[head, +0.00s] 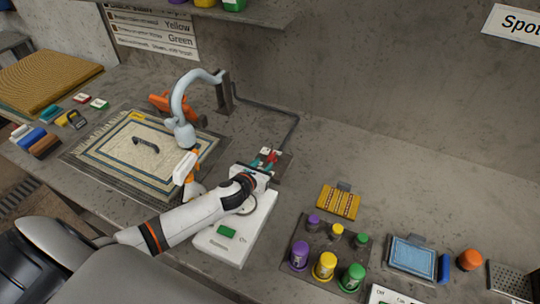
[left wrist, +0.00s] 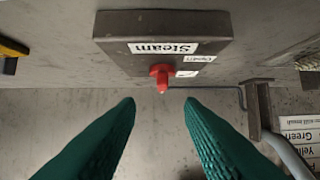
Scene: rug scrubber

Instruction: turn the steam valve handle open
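The red steam valve handle (left wrist: 161,75) sticks out from a dark grey box (left wrist: 120,25) labelled "Steam" in the left wrist view. Smaller labels sit beside the handle; one seems to read "Open". In the head view the red handle (head: 268,152) is small and partly hidden by my gripper. My left gripper (left wrist: 160,105) has two green ridged fingers, spread apart with nothing between the tips. In the picture the handle lies just beyond the gap, roughly centred. Contact does not show. The left gripper (head: 266,163) is beside the valve box in the head view. My right gripper is not in view.
A white device (head: 212,248) lies under my left forearm. A patterned rug (head: 110,152) and a curved pale steam arm (head: 178,105) are at left. Coloured bottles (head: 325,265) stand in a tray to the right. The bench between valve and back wall is mostly clear.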

